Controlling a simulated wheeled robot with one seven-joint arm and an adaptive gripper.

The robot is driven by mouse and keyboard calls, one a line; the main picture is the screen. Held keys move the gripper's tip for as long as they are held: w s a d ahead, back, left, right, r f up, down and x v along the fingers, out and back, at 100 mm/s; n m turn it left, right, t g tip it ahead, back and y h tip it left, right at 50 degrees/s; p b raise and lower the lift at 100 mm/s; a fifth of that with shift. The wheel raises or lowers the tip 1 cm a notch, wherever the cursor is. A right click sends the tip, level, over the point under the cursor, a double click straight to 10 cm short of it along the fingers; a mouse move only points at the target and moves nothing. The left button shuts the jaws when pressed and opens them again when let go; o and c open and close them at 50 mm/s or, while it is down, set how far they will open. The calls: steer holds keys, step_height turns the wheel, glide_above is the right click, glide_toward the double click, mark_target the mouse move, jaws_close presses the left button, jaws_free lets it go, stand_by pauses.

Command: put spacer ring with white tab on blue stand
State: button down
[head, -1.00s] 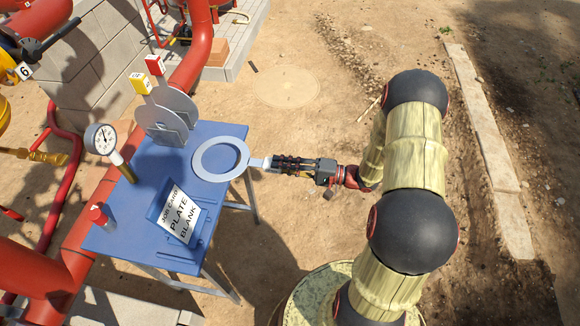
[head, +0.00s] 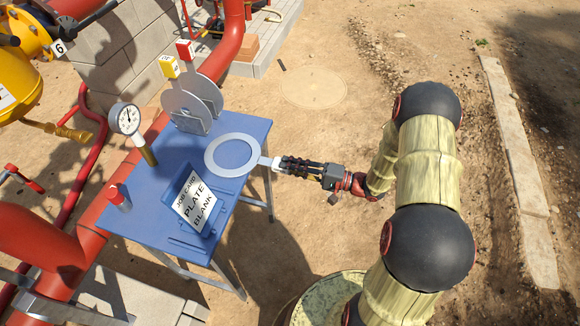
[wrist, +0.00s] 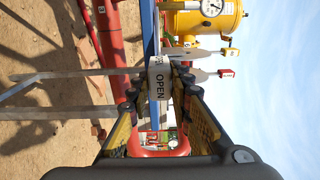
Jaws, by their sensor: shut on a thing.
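The grey flat spacer ring (head: 209,156) shows in the head view over the right part of the blue table (head: 150,225). Its white tab (head: 265,161) points right, into my gripper (head: 281,164), which is shut on it. In the wrist view the tab (wrist: 159,80), marked OPEN, sits between the fingers of my gripper (wrist: 158,97). The ring looks roughly level; I cannot tell whether it touches anything below. A blue holder (head: 190,236) on the table carries a card reading JOB CARD PLATE BLANK; I cannot tell which blue part is the stand.
Two upright grey discs (head: 187,112) with yellow and red tags stand at the table's back, close to the ring. A pressure gauge (head: 127,119) and a red-capped bottle (head: 118,197) are at the left. Red pipes (head: 75,235) run beyond. Open dirt lies to the right.

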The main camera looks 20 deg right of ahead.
steer(key=c, duration=1.6)
jaws_free()
steer(key=shift+o, duration=0.5)
steer(key=o, duration=0.4)
steer(key=shift+c, duration=0.2)
steer(key=shift+o, duration=0.4)
steer(key=v, duration=0.7)
steer(key=shift+b, duration=0.35)
steer(key=v, duration=1.2)
